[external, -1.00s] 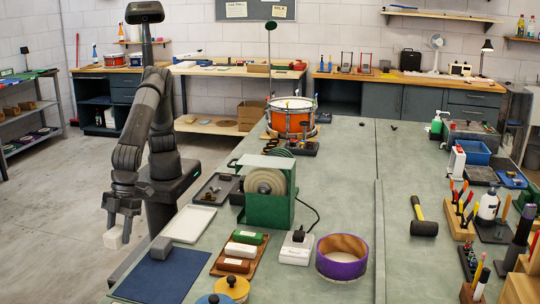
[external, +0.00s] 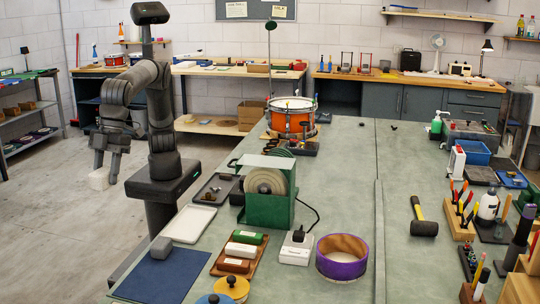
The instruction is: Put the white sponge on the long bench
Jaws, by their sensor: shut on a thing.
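A small white block, the white sponge (external: 99,180), is in my gripper (external: 105,167) at the left of the external view. The fingers are shut on it and point down. It hangs over the bare floor, left of the green-topped bench and clear of any surface. Which bench is the long bench I cannot tell for sure; the large green-topped bench (external: 345,210) fills the middle, and a wood-topped bench (external: 225,70) stands along the back wall.
A grey shelf rack (external: 30,113) is at the far left. Floor between is clear.

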